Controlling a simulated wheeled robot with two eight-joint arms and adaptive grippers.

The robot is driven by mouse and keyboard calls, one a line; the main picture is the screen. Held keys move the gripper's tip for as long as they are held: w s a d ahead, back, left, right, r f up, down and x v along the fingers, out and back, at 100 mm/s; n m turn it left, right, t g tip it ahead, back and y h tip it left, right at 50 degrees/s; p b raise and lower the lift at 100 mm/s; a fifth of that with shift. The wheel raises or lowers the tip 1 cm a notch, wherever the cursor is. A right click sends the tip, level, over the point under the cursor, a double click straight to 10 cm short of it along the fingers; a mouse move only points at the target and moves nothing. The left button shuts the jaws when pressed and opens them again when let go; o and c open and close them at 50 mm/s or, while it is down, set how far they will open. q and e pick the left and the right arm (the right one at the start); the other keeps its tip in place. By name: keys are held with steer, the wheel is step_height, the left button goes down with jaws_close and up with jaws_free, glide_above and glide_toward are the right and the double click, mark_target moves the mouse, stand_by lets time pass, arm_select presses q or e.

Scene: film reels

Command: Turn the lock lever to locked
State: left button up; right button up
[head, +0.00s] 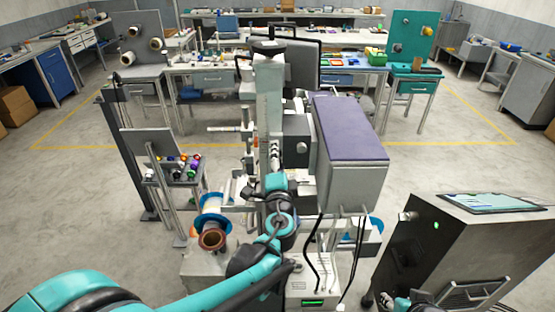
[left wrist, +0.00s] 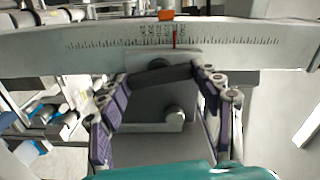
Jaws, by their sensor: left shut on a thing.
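My left arm reaches in from the lower left in the head view. Its gripper (head: 276,160) is at the tall grey column of the central machine (head: 268,105). In the left wrist view the left gripper (left wrist: 160,76) has its fingertips on both ends of a dark bar, which looks like the lock lever (left wrist: 165,74), just below a curved scale (left wrist: 100,42) with a red pointer. The fingers partly hide the bar's ends. I cannot read whether the lever is locked. My right gripper does not show clearly.
A large box with a purple top (head: 345,125) stands right of the column. A grey cabinet (head: 480,240) is at the right. A copper-coloured reel (head: 212,238) sits left of my arm. A small parts stand (head: 155,148) is further left. Open floor lies on both sides.

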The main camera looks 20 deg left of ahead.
arm_select(q)
steer(key=shift+m, duration=1.1)
steer(key=o, duration=0.9)
steer(key=shift+c, duration=0.2)
steer(key=shift+s, duration=0.1)
steer(key=v, duration=1.2)
